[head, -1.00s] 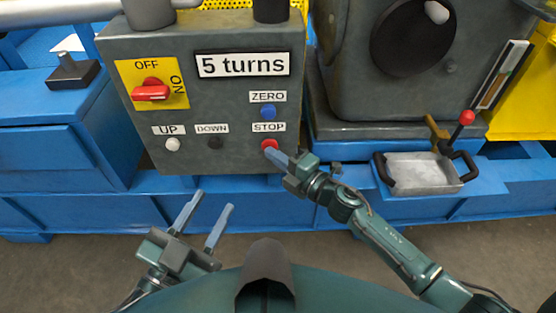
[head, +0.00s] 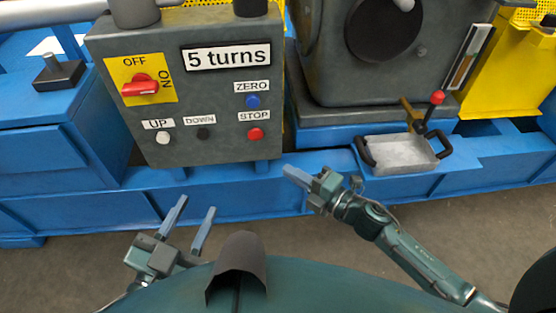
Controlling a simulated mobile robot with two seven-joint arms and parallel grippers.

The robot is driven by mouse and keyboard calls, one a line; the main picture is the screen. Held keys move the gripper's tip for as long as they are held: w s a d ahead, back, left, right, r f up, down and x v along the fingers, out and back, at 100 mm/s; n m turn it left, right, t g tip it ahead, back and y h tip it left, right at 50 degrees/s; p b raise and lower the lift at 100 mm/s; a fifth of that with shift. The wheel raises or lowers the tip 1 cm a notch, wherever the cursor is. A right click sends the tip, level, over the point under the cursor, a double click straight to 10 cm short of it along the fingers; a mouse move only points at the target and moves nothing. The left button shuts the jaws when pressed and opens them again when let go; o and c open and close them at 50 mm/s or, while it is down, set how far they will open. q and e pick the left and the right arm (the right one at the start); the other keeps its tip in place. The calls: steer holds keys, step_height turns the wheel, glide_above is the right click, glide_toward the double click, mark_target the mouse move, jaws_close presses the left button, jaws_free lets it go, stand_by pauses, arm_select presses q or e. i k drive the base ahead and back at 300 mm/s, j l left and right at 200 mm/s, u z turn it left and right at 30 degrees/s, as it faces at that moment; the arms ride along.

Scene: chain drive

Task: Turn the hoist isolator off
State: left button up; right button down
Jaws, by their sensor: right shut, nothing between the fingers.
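The hoist isolator (head: 140,86) is a red rotary handle on a yellow plate (head: 115,76) at the upper left of the grey control box (head: 215,110). OFF is printed above the handle and ON at its right. The handle lies roughly horizontal, its right end toward ON. My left gripper (head: 192,220) is open and empty, low in front of the box and well below the isolator. My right gripper (head: 288,172) is shut and empty, to the lower right of the box and clear of the red STOP button (head: 256,134).
The box also has a blue ZERO button (head: 252,101), a white UP button (head: 163,138), a black DOWN button (head: 203,133) and a "5 turns" label (head: 227,57). A metal tray (head: 400,155) with black handles sits at right. A blue frame (head: 60,150) runs behind.

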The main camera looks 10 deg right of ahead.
mark_target(141, 83)
steer(key=k+l, duration=0.45)
steer(key=l, duration=0.25)
steer(key=k+l, duration=0.25)
steer(key=l, duration=0.15)
